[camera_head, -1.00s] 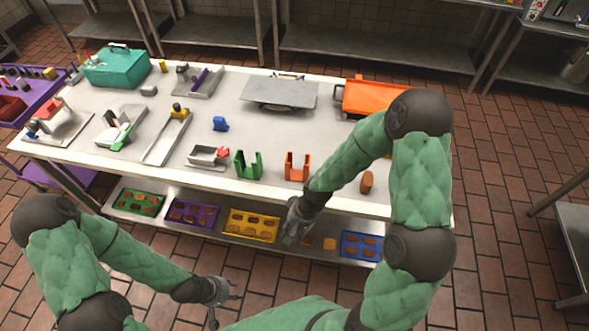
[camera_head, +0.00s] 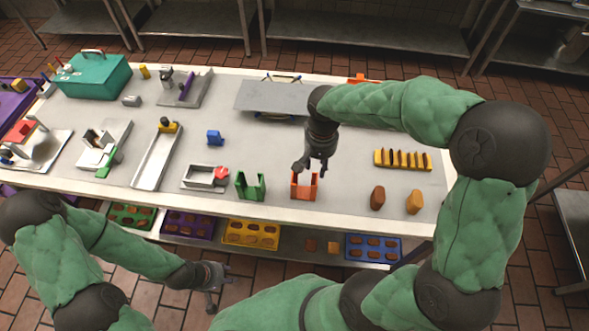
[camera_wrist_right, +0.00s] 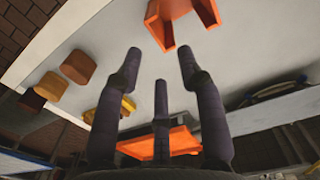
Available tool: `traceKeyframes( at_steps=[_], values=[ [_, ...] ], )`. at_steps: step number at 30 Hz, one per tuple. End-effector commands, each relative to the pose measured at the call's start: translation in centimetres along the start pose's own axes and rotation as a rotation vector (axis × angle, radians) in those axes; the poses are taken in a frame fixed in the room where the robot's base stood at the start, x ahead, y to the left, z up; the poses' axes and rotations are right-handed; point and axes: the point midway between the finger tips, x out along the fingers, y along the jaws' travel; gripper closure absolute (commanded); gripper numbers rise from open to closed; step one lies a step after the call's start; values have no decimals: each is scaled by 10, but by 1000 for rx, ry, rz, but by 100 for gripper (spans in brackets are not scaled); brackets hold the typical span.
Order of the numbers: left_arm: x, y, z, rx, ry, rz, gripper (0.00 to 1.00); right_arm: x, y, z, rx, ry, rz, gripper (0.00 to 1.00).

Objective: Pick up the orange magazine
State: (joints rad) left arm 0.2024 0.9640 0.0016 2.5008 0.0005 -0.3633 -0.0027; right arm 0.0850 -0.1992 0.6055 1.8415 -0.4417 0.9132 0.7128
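The orange magazine (camera_head: 304,191) is an upright U-shaped holder near the table's front edge, right of a matching green magazine (camera_head: 250,187). It stands empty. In the right wrist view the orange magazine (camera_wrist_right: 163,27) is at the top, beyond the fingertips and partly cut off by the frame. My right gripper (camera_head: 311,169) hangs fingers down above and just behind it, overlapping its top edge in the head view. In the wrist view the right gripper (camera_wrist_right: 160,65) has its fingers spread with nothing between them. My left gripper (camera_head: 222,290) is open and empty, low in front of the table.
Right of the magazine are a brown piece (camera_head: 377,197), a tan piece (camera_head: 414,201) and a yellow rack (camera_head: 404,163). Behind are a grey plate (camera_head: 262,97) and an orange object (camera_head: 362,78) mostly hidden by my arm. A metal holder (camera_head: 205,178) stands further left.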

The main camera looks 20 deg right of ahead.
Motion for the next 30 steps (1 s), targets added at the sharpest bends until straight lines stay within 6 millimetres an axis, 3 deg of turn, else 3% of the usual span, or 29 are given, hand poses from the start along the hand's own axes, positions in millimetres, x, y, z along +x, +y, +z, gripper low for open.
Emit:
traceKeyframes(
  at_steps=[4,12,22,30],
  values=[
    [2,-1,2,0,-5,0,60,6,2,0,7,1,5,61],
    [10,-4,2,0,-5,0,60,45,2,0,5,0,5,61],
    [14,-5,1,0,-4,0,60,64,4,2,6,0,4,61],
    [24,-9,1,0,-4,0,60,101,7,4,5,0,4,61]
  ],
)
